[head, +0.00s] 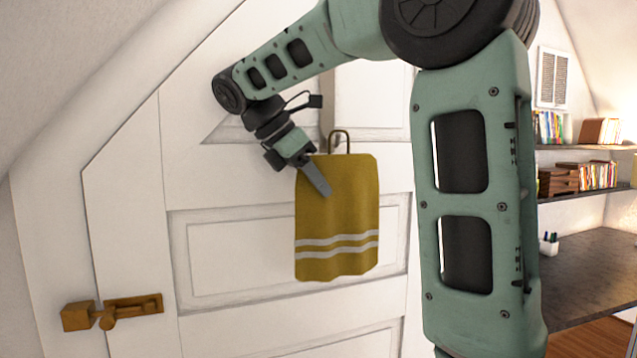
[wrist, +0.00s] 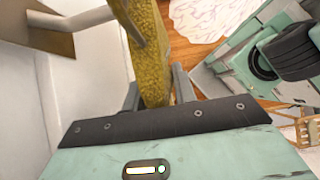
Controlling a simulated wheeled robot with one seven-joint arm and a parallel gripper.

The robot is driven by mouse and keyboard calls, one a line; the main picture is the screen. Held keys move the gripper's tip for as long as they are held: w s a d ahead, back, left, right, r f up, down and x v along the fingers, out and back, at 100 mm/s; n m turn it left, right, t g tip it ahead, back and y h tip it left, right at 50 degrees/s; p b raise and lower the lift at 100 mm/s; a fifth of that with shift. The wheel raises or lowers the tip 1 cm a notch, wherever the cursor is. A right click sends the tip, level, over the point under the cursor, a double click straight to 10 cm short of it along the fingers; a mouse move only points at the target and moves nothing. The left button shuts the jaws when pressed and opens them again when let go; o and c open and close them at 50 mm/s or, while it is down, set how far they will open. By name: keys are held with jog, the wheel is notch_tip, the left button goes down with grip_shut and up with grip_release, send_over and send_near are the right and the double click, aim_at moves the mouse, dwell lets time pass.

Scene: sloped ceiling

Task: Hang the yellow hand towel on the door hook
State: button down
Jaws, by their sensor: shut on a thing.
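The yellow hand towel (head: 337,225), with two pale stripes near its lower edge, hangs spread out in front of the white door. My gripper (head: 318,180) is shut on it near its upper left part. In the wrist view my gripper (wrist: 158,88) has the towel (wrist: 150,45) between its fingers. A thin dark-bronze arch (head: 340,132) rises just above the towel's top edge, against the door. I cannot tell whether this is the door hook or a loop on the towel. The towel hides whatever is behind it.
The panelled white door (head: 240,215) has a brass latch (head: 132,306) at lower left. A sloped ceiling (head: 90,60) closes in at upper left. To the right are shelves with books (head: 597,176) and a dark desk (head: 590,280). A pale rug (wrist: 205,18) lies on the wooden floor.

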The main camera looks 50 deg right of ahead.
jog(key=shift+w+d, duration=0.2)
